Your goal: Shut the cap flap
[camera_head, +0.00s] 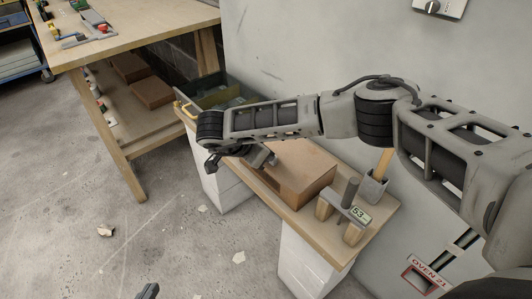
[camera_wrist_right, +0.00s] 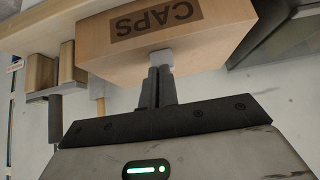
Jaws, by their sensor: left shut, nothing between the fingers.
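The brown box marked CAPS (camera_wrist_right: 156,24) fills the top of the right wrist view, its label upside down. A small grey tab (camera_wrist_right: 161,58) sits at its edge. My right gripper (camera_wrist_right: 157,72) has its fingers together at the tab, seemingly touching it. In the head view the box (camera_head: 305,168) stands on the wooden bench, and my right gripper (camera_head: 264,157) is at its left end, partly hidden by my arm. I cannot tell which panel is the flap or how far open it stands. My left gripper (camera_head: 148,291) shows only as a dark tip at the bottom edge, shut and empty.
A dark green bin (camera_head: 213,92) is beyond my forearm. A wooden table (camera_head: 130,40) is at the upper left. Bare floor (camera_head: 80,220) lies left of the bench.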

